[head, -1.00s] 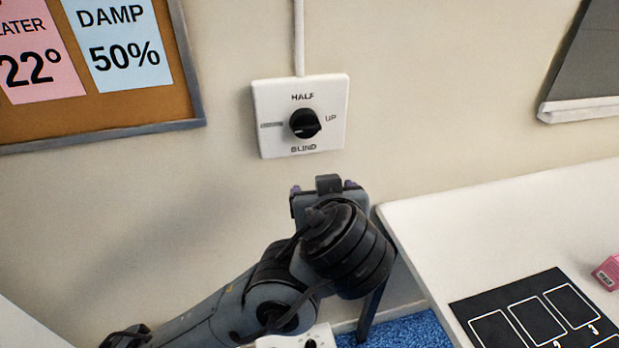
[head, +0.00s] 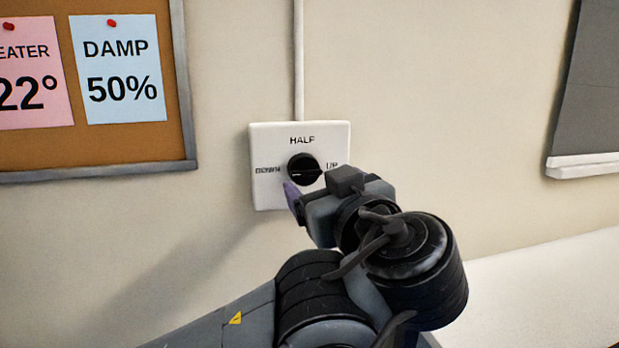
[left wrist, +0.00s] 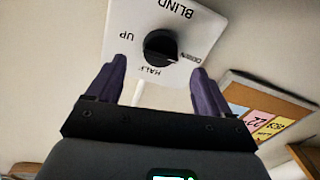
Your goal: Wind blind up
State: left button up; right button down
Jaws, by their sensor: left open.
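A white wall plate (head: 262,140) carries a black round knob (head: 304,168). HALF is printed above the knob, UP at its right, and a blurred label at its left. The knob's ridge lies roughly sideways; I cannot tell surely which end points. The left wrist view shows the plate (left wrist: 190,22) with BLIND on it and the knob (left wrist: 160,47) between the fingers. My left gripper (head: 297,196) is open at the plate's lower part, in front of BLIND. Its purple fingers (left wrist: 162,75) are on either side below the knob, apart from it. The grey blind (head: 592,95) hangs at the right.
A cork board (head: 120,150) with HEATER and DAMP cards is on the wall at the left. A white conduit (head: 298,60) runs up from the plate. A white surface (head: 540,290) lies at the lower right. The wall between plate and blind is clear.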

aim_at(309, 174)
pick_arm(q)
jog(key=shift+x, duration=2.9)
jog(key=shift+c, duration=0.3)
jog(key=c, duration=1)
